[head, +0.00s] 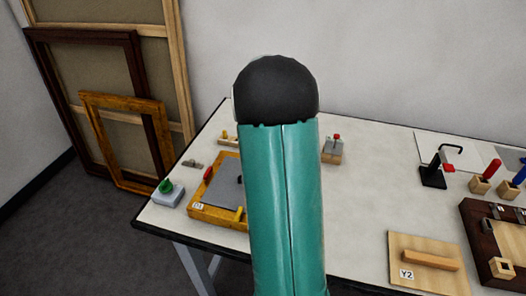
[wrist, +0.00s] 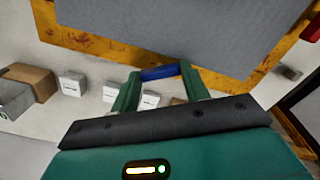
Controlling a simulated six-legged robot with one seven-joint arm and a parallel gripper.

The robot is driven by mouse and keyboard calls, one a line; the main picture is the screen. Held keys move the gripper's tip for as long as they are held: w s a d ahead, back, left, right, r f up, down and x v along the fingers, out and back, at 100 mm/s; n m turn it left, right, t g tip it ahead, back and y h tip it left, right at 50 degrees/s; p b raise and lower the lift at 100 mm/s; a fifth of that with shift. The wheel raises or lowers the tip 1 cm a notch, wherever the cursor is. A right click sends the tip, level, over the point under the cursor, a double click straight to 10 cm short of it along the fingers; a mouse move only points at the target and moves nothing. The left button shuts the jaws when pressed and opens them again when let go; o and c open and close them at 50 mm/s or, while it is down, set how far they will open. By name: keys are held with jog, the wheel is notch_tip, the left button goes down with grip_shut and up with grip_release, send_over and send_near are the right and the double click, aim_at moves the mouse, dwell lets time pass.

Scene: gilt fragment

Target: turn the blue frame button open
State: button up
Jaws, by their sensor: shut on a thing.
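The gilt frame (head: 219,220) lies on the table with a grey panel (head: 217,183) in it, partly hidden behind my arm in the head view. The frame (wrist: 80,37) and panel (wrist: 190,25) also show in the wrist view. The blue frame button (wrist: 158,73) is at the frame's inner edge by the panel. My gripper (wrist: 158,76) is shut on it, with a green finger at each end. The button lies roughly along the frame edge, slightly tilted. My gripper and the blue button are hidden in the head view. A red button (head: 208,174) and a yellow button (head: 238,214) sit on the frame.
A green-knobbed grey block (head: 168,194) stands left of the frame near the table edge. White and wooden blocks (wrist: 72,84) stand beside the frame. A wooden board (head: 420,275), a black clamp stand (head: 433,175) and a dark frame are at right. Frames lean on the wall.

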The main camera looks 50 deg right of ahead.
jog(key=m, duration=0.6)
jog(key=shift+m, duration=0.3)
dwell(0.4)
jog(key=o, duration=1)
jog(key=shift+r, duration=0.1)
notch_tip(320, 180, up, 14)
jog(key=shift+f, duration=0.15)
